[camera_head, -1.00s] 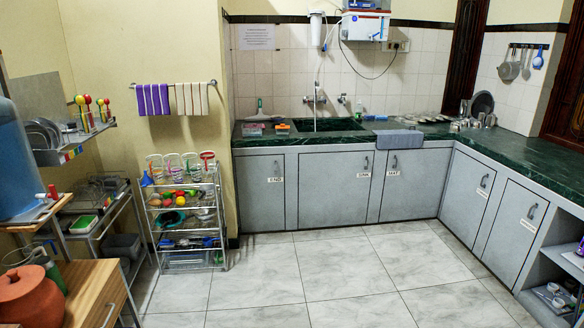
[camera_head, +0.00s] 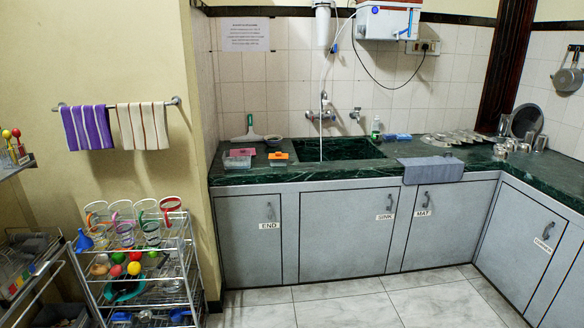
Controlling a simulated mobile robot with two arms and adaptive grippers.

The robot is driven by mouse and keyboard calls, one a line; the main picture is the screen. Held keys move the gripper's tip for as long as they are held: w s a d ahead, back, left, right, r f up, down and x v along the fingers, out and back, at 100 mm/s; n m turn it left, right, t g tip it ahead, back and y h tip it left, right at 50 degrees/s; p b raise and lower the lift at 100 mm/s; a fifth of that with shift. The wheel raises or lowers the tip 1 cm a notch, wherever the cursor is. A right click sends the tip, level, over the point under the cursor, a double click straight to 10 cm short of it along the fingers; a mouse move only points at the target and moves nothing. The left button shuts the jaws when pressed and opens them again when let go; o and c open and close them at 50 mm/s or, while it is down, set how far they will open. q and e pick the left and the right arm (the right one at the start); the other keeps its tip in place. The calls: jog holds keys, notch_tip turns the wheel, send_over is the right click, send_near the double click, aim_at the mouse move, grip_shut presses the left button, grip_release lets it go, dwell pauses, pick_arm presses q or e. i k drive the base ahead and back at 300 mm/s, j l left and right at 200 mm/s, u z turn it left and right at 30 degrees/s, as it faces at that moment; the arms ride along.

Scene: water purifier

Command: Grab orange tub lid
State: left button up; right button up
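A small orange item (camera_head: 278,156), which looks like the lid of a low dark tub, sits on the green counter (camera_head: 300,174) at the left front corner of the sink. It is small in the picture, so I cannot tell how it fits on what lies under it. Neither of my grippers shows in the head view.
Left of the orange item are a clear tub (camera_head: 237,161) and a squeegee (camera_head: 248,130). The dark sink (camera_head: 345,149) is to its right, with a grey mat (camera_head: 432,169) beyond. A wire rack (camera_head: 187,262) stands at the lower left. The tiled floor (camera_head: 350,305) is clear.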

aim_at(279, 155)
jog(key=i+u, duration=0.1)
jog(key=i, duration=0.5)
jog(key=i+l+u, duration=0.1)
jog(key=i, duration=0.55)
jog(key=i+l+u, duration=0.1)
jog(key=i, duration=0.5)
jog(key=l, duration=0.1)
